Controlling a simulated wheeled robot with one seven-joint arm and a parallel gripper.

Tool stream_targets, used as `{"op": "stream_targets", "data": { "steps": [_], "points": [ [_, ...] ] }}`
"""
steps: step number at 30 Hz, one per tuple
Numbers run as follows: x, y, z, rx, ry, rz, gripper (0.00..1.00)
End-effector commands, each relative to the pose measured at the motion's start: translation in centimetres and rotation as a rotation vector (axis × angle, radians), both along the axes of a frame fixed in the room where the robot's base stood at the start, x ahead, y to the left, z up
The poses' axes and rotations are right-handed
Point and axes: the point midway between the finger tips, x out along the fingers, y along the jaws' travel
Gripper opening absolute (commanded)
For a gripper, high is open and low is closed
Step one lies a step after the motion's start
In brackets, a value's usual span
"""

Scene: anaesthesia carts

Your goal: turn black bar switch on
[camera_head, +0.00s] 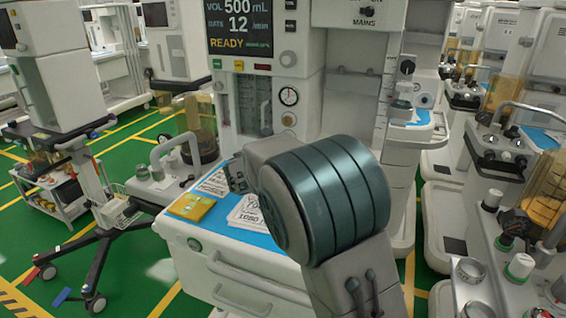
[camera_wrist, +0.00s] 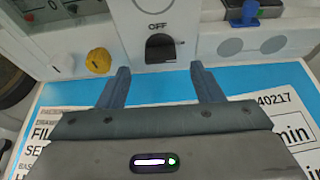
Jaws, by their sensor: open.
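A black switch (camera_wrist: 160,48) sits in a dark arched recess on a pale panel in the wrist view, under a printed "OFF" label. Its exact bar position is hard to make out. My gripper (camera_wrist: 160,70) is open and empty, its two blue-grey fingers apart on either side below the switch and not visibly touching it. In the head view my gripper (camera_head: 237,177) is small and partly hidden by my own arm, low over the cart's blue worktop. The switch under the "OFF" label cannot be picked out in the head view.
Printed sheets (camera_head: 247,213) and a yellow packet (camera_head: 191,207) lie on the blue worktop (camera_head: 262,241). A black knob (camera_head: 367,11) marked "MAINS" is higher up.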

Motion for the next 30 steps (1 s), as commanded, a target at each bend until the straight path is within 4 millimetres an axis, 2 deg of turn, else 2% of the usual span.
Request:
{"op": "stream_targets", "data": {
  "steps": [1,6,12,18,26,28,30],
  "points": [
    [-1.2,0.5,0.7,0.002,-0.001,0.003,0.6],
    [-4.4,1.8,2.1,0.001,-0.001,0.003,0.6],
    [-6.9,2.8,3.1,0.0,0.0,0.001,0.6],
    [-7.7,3.1,3.5,-0.001,0.0,0.001,0.6],
    [-7.7,3.0,3.5,0.002,0.0,-0.002,0.6],
    [-7.9,2.4,3.7,0.025,0.002,-0.023,0.6],
    [-8.4,0.7,4.2,0.088,0.008,-0.08,0.6]
  ]
}}
